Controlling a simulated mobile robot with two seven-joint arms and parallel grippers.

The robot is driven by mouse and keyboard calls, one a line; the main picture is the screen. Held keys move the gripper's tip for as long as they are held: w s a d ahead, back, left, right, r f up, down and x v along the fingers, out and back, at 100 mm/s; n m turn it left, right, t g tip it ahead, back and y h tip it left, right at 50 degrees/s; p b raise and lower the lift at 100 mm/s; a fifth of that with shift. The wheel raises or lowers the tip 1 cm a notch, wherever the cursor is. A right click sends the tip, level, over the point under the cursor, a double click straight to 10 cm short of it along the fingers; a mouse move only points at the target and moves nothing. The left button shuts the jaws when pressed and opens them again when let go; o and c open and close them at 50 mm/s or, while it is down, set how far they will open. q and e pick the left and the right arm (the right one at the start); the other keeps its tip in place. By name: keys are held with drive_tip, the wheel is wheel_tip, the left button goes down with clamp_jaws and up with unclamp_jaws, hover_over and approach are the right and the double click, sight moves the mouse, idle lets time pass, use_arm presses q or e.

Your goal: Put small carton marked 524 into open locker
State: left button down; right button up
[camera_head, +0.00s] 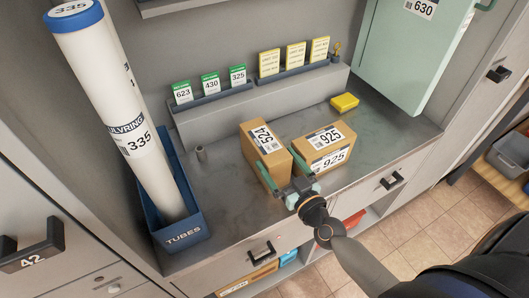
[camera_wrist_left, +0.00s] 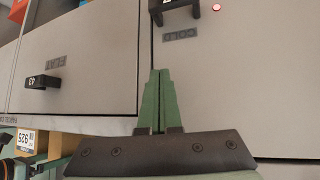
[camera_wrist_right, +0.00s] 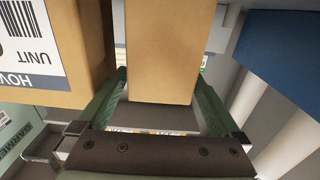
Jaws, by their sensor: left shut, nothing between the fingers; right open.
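The small brown carton marked 524 (camera_head: 254,158) stands upright on the grey counter (camera_head: 222,200), left of a wider carton. My right gripper (camera_head: 281,167) is open at its near end. In the right wrist view the carton (camera_wrist_right: 170,45) lies between the two spread fingers, which do not clearly touch it. My left gripper (camera_wrist_left: 159,74) is shut and empty in front of pale locker doors (camera_wrist_left: 100,65); it is not in the head view. A mint-green door marked 630 (camera_head: 408,50) is at the upper right. No open locker interior can be made out.
The carton marked 925 (camera_head: 325,148) stands close to the right of carton 524. A blue tube bin (camera_head: 180,236) with a tall white tube (camera_head: 120,115) is at left. Green and yellow card stacks line the back ledge (camera_head: 225,112). A yellow block (camera_head: 344,102) lies behind the cartons.

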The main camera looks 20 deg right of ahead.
sight(268, 147)
drive_tip(key=shift+w+a+r, duration=0.1)
drive_tip(key=shift+w+a, duration=0.05)
drive_tip(key=shift+w, duration=1.25)
drive_tip(key=shift+w+a, duration=0.15)
drive_tip(key=shift+w, duration=1.25)
drive_tip(key=shift+c, duration=0.2)
drive_tip(key=shift+r, duration=0.1)
drive_tip(key=c, duration=1.5)
